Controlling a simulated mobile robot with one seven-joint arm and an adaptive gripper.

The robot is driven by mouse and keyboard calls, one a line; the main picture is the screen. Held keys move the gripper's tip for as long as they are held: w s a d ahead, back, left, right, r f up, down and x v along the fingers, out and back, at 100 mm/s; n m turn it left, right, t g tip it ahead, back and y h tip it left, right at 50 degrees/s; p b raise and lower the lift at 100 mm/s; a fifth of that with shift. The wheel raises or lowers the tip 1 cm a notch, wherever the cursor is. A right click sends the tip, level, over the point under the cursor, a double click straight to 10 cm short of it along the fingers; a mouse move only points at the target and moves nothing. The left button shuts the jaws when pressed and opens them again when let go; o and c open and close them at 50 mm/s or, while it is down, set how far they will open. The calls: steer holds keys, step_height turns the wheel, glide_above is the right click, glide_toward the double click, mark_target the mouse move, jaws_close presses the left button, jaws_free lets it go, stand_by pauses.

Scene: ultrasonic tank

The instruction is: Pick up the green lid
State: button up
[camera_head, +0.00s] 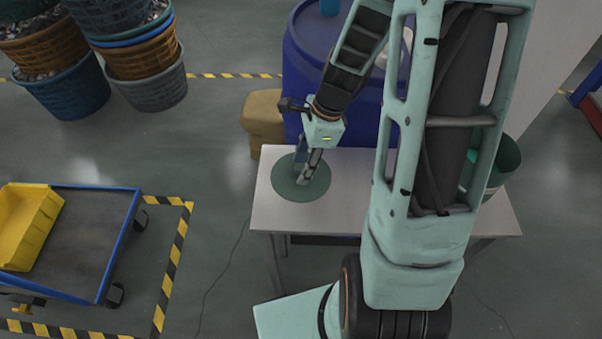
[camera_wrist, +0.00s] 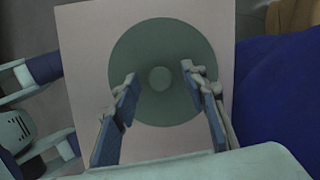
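The green lid (camera_head: 289,188) is a flat round disc lying on the white table near its left end. In the wrist view the lid (camera_wrist: 160,50) shows a small round knob (camera_wrist: 160,79) at its centre. My gripper (camera_head: 302,182) is over the lid in the head view. In the wrist view my gripper (camera_wrist: 158,80) is open, with one finger on each side of the knob and clear space between them. Whether the fingertips touch the lid cannot be told.
The white table (camera_head: 345,195) has bare surface right of the lid. A blue barrel (camera_head: 303,75) stands behind it, and a dark green bin (camera_head: 505,162) is at its right, partly hidden by my arm. A cart (camera_head: 85,240) with a yellow crate (camera_head: 25,225) stands at left.

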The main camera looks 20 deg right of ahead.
jaws_close()
steer(key=shift+r, duration=0.1)
